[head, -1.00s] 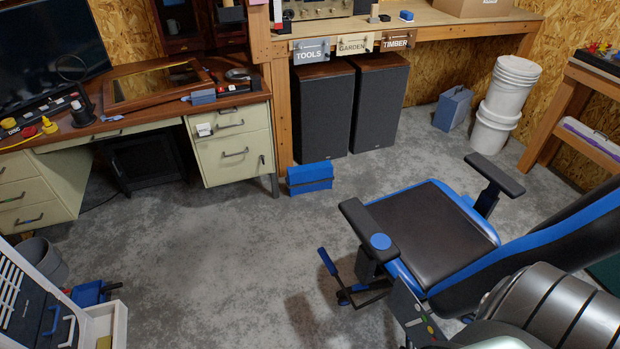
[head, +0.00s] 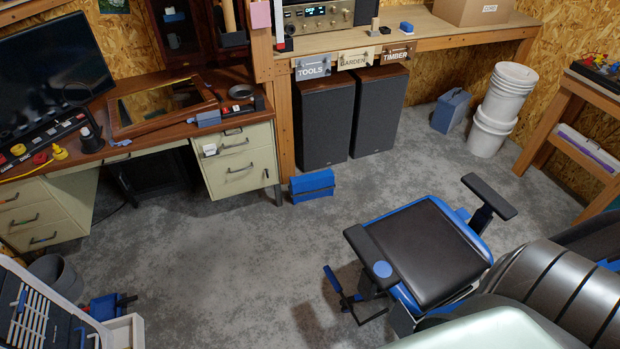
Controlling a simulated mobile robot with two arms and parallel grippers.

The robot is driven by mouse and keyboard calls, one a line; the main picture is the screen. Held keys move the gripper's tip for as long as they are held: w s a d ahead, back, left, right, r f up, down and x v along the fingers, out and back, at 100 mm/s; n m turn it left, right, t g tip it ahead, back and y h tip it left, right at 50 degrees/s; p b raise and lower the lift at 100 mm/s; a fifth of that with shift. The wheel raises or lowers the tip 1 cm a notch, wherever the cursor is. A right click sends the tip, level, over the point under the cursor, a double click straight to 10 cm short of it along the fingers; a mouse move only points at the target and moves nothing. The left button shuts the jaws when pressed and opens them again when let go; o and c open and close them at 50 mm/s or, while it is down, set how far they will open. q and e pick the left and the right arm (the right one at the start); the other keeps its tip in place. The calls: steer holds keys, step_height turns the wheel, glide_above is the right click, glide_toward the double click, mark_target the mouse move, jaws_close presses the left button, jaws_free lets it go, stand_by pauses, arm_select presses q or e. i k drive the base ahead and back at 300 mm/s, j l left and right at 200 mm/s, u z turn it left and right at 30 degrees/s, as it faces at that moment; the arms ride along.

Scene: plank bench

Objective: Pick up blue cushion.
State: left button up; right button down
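I cannot clearly make out a blue cushion. A blue, box-like bundle (head: 312,184) lies on the floor by the desk leg, and I cannot tell whether it is soft. A flat round blue pad (head: 382,269) sits on the near armrest of the office chair. The chair's dark seat (head: 425,250) has blue edging.
A cream desk (head: 241,160) stands at the left and two dark speakers (head: 323,125) stand under the workbench. A blue-grey box (head: 451,112) and white buckets (head: 503,105) stand behind the chair. A grey bin (head: 57,275) is at lower left. The middle floor is clear.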

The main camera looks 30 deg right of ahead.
mark_target(319, 184)
steer(key=i+j+z, duration=0.15)
steer(key=i, duration=0.55)
steer(key=i+j+z, duration=0.1)
steer(key=i, duration=0.55)
steer(key=i+l+z, duration=0.2)
steer(key=i+z, duration=1.1)
steer(key=i+j+z, duration=0.15)
steer(key=z, duration=0.3)
steer(key=i, duration=0.1)
